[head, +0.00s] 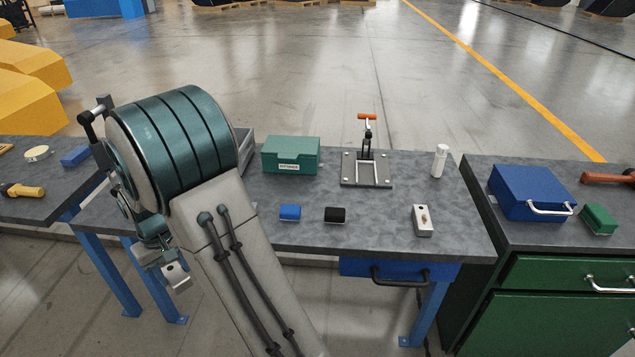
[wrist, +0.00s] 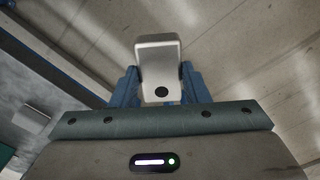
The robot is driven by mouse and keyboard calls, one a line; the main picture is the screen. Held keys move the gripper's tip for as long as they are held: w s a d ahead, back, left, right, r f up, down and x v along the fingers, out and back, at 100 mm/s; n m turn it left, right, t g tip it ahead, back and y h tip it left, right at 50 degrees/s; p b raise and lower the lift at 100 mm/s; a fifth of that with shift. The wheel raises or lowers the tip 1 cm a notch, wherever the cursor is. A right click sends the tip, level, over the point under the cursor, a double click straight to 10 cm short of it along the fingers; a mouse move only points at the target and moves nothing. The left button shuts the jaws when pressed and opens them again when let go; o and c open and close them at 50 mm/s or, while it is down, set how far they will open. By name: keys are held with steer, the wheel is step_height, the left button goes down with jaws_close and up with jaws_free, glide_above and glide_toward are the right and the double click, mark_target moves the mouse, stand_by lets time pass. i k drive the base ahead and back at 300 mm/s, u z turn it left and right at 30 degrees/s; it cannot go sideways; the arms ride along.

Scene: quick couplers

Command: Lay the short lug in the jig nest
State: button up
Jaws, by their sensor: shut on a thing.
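My gripper (head: 160,258) is shut on a pale metal block with a dark round hole, which I take to be the short lug (head: 177,277). It hangs in front of the workbench, over the floor, at the left of the head view. In the wrist view, the lug (wrist: 158,58) stands out between the two blue fingers (wrist: 160,88), its hole near the gripper. The jig (head: 347,181) is a grey plate with bolts, a framed nest and an orange-handled toggle clamp, at the back middle of the bench. The nest looks empty, and the clamp handle stands up.
A blue case (head: 530,190) sits on the right cabinet.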

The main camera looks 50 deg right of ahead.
mark_target(366, 171)
steer(key=z, duration=1.2)
steer(key=i, duration=1)
steer(key=u, duration=0.05)
